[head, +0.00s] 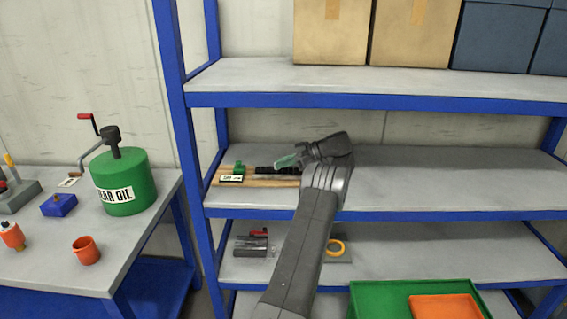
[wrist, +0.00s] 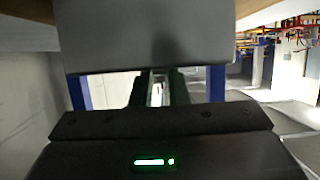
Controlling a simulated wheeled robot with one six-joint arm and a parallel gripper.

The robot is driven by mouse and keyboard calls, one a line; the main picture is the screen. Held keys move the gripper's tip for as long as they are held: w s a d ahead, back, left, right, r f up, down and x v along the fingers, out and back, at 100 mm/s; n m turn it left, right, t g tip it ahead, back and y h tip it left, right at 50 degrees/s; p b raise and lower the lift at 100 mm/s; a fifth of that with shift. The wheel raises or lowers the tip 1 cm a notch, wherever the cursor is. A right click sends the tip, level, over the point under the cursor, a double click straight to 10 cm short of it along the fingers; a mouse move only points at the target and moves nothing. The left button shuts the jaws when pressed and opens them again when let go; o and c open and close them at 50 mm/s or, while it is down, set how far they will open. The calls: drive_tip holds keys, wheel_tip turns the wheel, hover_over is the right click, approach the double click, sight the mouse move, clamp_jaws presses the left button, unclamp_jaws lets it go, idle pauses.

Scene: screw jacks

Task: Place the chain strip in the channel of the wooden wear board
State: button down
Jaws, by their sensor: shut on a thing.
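The wooden wear board (head: 221,176) lies on the middle shelf at its left end. A green block and a small white label sit on its left part. The dark chain strip (head: 265,170) shows at the right part of the board, partly hidden by my gripper; I cannot tell whether it is seated in the channel or just above it. My gripper (head: 281,164) reaches over the board from the right, with its greenish fingers shut on the strip. In the wrist view the fingers (wrist: 161,88) are close together, and the strip is hard to make out.
The shelf (head: 430,180) is clear to the right of the board. Cardboard boxes (head: 330,30) stand on the shelf above. Dark parts and a yellow ring (head: 336,247) lie on the shelf below. A green oil can (head: 122,180) and an orange cup (head: 86,251) stand on the left table.

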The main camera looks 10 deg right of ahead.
sight(298, 170)
drive_tip(key=c, duration=1.4)
unclamp_jaws()
drive_tip(key=shift+f, duration=0.1)
drive_tip(key=v, duration=0.3)
drive_tip(key=r+p+v, duration=0.1)
drive_tip(key=v, duration=0.1)
drive_tip(key=shift+d+r, duration=0.1)
drive_tip(key=shift+d, duration=0.1)
drive_tip(key=d+p, duration=0.1)
drive_tip(key=p, duration=0.1)
drive_tip(key=shift+s+d+r+p, duration=0.1)
drive_tip(key=shift+s+r+p, duration=0.1)
drive_tip(key=shift+p, duration=0.2)
drive_tip(key=shift+s+d+p, duration=0.1)
drive_tip(key=shift+d+p, duration=0.2)
drive_tip(key=shift+p, duration=0.15)
drive_tip(key=shift+f, duration=0.1)
